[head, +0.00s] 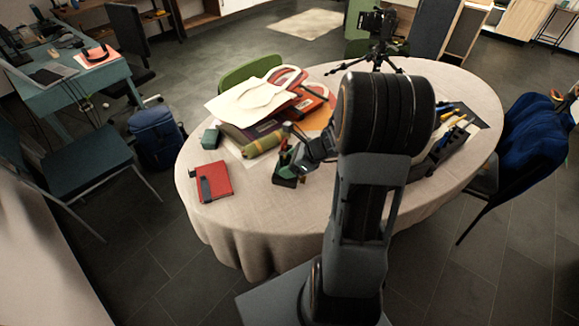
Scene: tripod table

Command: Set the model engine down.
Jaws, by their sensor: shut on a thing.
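The model engine (287,168) is a small dark and green object with a bit of red at its upper part. It is over the front middle of the oval table (265,205), which has a pale cloth. My gripper (300,156) is at its right side, shut on it. The fingertips are small and partly merge with the engine. I cannot tell whether its underside touches the cloth. My arm hides part of the table to the right.
A red notebook (222,180) lies at the left front. A pile of books and papers (250,105) and a green-yellow roll (264,146) lie behind the engine. A camera on a tripod (376,45) stands at the back. Bare cloth lies front left of the engine.

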